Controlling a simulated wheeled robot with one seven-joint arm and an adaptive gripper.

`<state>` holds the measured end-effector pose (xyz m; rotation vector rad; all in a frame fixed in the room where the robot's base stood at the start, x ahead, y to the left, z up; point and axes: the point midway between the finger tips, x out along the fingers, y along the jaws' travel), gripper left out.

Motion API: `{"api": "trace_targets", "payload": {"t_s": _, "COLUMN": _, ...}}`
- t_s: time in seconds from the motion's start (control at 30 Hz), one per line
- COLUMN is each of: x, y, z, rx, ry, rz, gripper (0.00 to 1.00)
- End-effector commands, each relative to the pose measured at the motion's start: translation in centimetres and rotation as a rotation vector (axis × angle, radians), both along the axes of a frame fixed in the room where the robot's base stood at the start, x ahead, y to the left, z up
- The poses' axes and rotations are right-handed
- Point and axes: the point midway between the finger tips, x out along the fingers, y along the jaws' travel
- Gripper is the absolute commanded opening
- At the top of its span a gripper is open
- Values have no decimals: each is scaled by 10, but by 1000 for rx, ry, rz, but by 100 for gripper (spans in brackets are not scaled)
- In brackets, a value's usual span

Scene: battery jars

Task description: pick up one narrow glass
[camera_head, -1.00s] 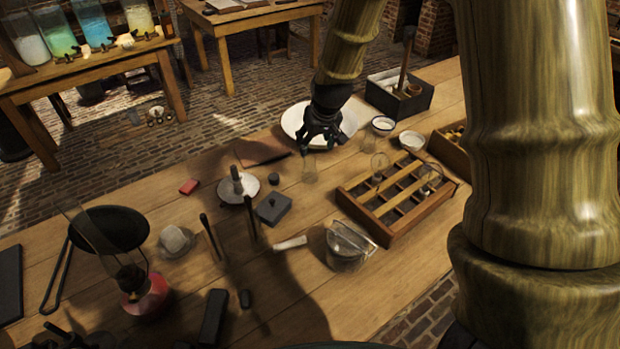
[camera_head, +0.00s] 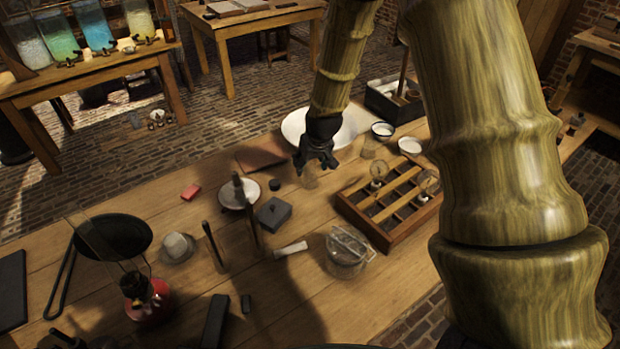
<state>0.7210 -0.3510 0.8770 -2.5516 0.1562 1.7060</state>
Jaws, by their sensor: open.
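A small narrow clear glass (camera_head: 309,180) stands on the wooden table in front of the white basin. It is faint, and its upper part is overlapped by my gripper. My gripper (camera_head: 315,167) points down at this glass with its dark fingers open. Its fingertips are at or just above the rim; I cannot tell whether they are around it or touching it. Another clear glass (camera_head: 369,148) stands to the right, beside a small white-rimmed bowl (camera_head: 382,130).
A wooden compartment tray (camera_head: 384,241) stands at right. The white basin (camera_head: 293,125) is behind my gripper. A grey box (camera_head: 273,213), a dish with an upright piece (camera_head: 228,196) and a glass jar (camera_head: 347,262) stand nearer. A dark-handled box (camera_head: 378,103) is at the back.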

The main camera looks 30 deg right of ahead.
Motion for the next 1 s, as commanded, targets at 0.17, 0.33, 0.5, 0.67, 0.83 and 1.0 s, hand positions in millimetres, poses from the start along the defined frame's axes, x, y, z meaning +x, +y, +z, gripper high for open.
{"api": "trace_targets", "payload": {"t_s": 0.17, "x": 6, "y": -1, "z": -15, "rx": 1, "ry": 1, "rz": -1, "gripper": 59}}
{"api": "trace_targets", "payload": {"t_s": 0.33, "x": 8, "y": -1, "z": -21, "rx": 1, "ry": 1, "rz": -1, "gripper": 59}}
{"api": "trace_targets", "payload": {"t_s": 0.5, "x": 8, "y": -1, "z": -22, "rx": 0, "ry": 0, "rz": -1, "gripper": 59}}
{"api": "trace_targets", "payload": {"t_s": 0.67, "x": 8, "y": -1, "z": -22, "rx": 0, "ry": 0, "rz": -1, "gripper": 43}}
{"api": "trace_targets", "payload": {"t_s": 0.83, "x": 8, "y": -1, "z": -21, "rx": 0, "ry": 0, "rz": -1, "gripper": 12}}
{"api": "trace_targets", "payload": {"t_s": 1.0, "x": 9, "y": -1, "z": -21, "rx": 0, "ry": 0, "rz": -1, "gripper": 0}}
